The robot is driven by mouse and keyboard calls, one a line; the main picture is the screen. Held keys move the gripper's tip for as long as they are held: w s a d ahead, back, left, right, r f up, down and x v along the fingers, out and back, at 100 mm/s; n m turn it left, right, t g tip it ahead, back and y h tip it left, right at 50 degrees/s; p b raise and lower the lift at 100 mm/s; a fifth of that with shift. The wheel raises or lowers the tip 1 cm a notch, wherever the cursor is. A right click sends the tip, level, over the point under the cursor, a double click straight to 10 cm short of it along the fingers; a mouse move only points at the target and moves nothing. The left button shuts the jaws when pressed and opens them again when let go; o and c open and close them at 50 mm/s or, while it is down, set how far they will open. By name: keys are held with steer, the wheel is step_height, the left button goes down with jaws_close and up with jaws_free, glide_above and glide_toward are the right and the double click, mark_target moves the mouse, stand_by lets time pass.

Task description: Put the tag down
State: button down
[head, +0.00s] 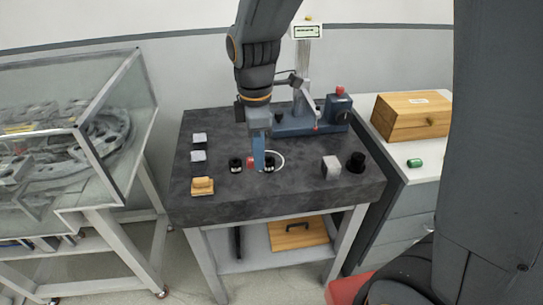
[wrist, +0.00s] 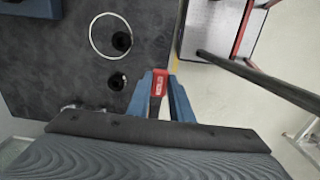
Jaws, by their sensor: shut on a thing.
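The tag is red with small white lettering and is clamped between the blue fingers of my gripper (wrist: 160,85) in the wrist view, where the tag (wrist: 157,88) pokes out just past the fingertips. A white ring mark (head: 281,157) on the tabletop lies partly behind the fingers. I cannot tell the gap between tag and table.
The dark table (head: 300,190) also holds black round pieces (head: 236,165), a grey block (head: 331,167), a black knob (head: 357,162), small blocks at left and a blue-grey fixture (head: 300,125) behind. A glass case (head: 75,130) stands left; a wooden box (head: 411,117) sits right.

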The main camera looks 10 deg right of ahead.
mark_target(260, 191)
steer(key=shift+w+f, duration=0.15)
steer(key=shift+f, duration=0.2)
steer(key=shift+f+p, duration=0.95)
steer(key=shift+f, duration=3.7)
steer(key=shift+f, duration=0.1)
steer(key=c, duration=1.6)
jaws_free()
